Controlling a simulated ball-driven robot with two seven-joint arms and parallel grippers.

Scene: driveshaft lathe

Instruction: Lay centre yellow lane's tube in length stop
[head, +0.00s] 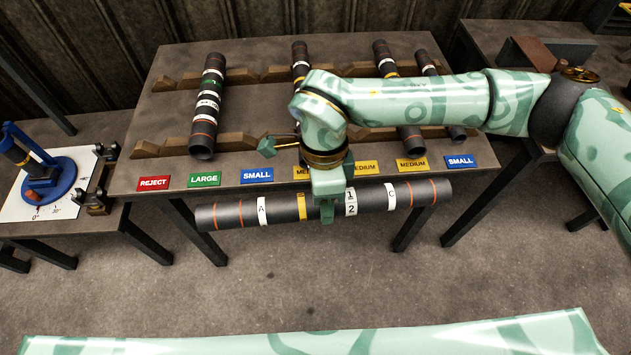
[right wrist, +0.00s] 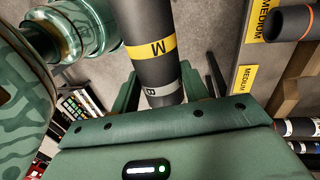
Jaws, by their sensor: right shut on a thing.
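My right gripper (head: 327,208) is shut on a long dark tube (head: 275,209) with a yellow band, white marked bands and orange rings. It grips near the tube's middle and holds it crosswise, in front of the table's near edge. In the right wrist view the tube (right wrist: 151,70) shows its yellow band marked M and passes between the jaws. I cannot tell surely which fixture is the length stop; a dark block fixture (head: 555,50) stands on the far right table. My left gripper is not in view.
Several banded tubes, such as the green-banded one (head: 207,105), lie on the notched wooden rails (head: 240,140). Coloured lane labels (head: 204,179) line the table's front. A blue fixture (head: 45,180) stands on the left side table. Open floor (head: 250,290) lies in front.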

